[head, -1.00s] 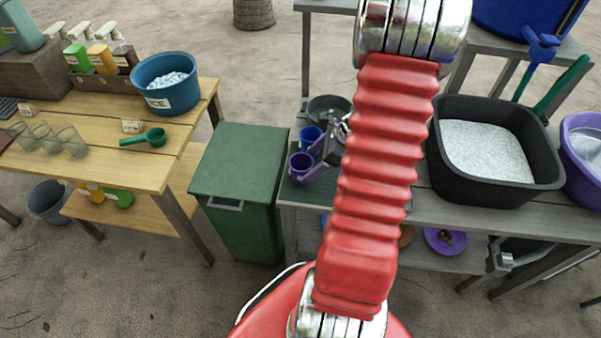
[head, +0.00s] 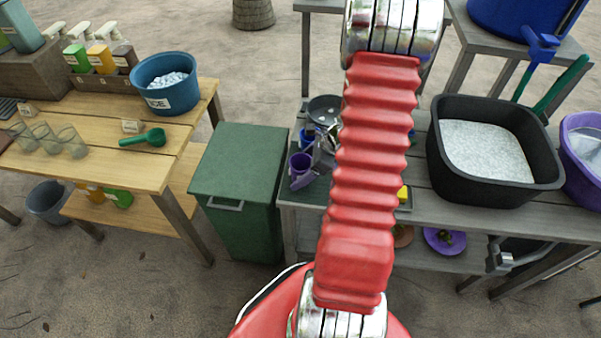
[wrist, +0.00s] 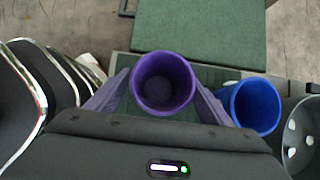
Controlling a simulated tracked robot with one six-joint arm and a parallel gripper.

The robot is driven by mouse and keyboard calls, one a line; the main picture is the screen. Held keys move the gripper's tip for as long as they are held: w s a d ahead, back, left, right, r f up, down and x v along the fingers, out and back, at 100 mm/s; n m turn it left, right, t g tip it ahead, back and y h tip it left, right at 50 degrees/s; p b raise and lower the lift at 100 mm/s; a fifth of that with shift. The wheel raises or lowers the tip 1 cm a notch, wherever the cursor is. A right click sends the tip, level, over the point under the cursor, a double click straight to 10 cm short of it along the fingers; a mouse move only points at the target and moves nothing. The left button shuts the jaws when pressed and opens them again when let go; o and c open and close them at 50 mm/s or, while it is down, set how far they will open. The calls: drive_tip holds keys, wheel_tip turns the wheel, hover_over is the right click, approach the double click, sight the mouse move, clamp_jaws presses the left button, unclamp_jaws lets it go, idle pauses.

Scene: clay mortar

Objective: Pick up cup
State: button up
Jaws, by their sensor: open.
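A purple cup (head: 299,162) stands at the left end of the grey wooden table, with a blue cup (head: 308,135) just behind it. My gripper (head: 307,176) is open and low by the purple cup. In the wrist view, the purple cup (wrist: 163,84) is between the two spread fingers of my gripper (wrist: 160,76), one on each side. I cannot tell whether either finger touches it. The blue cup (wrist: 254,107) is just right of the right finger there. My red arm hides part of the table in the head view.
A dark round pan (head: 325,107) sits behind the cups. A green lidded bin (head: 238,172) stands left of the table. A black tub (head: 490,190) with white contents is on the right. A yellow item (head: 403,193) lies beside my arm.

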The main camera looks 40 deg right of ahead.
drive_tip(key=shift+c, duration=0.4)
drive_tip(key=c, duration=1)
wheel_tip(320, 180, up, 10)
idle(0.7)
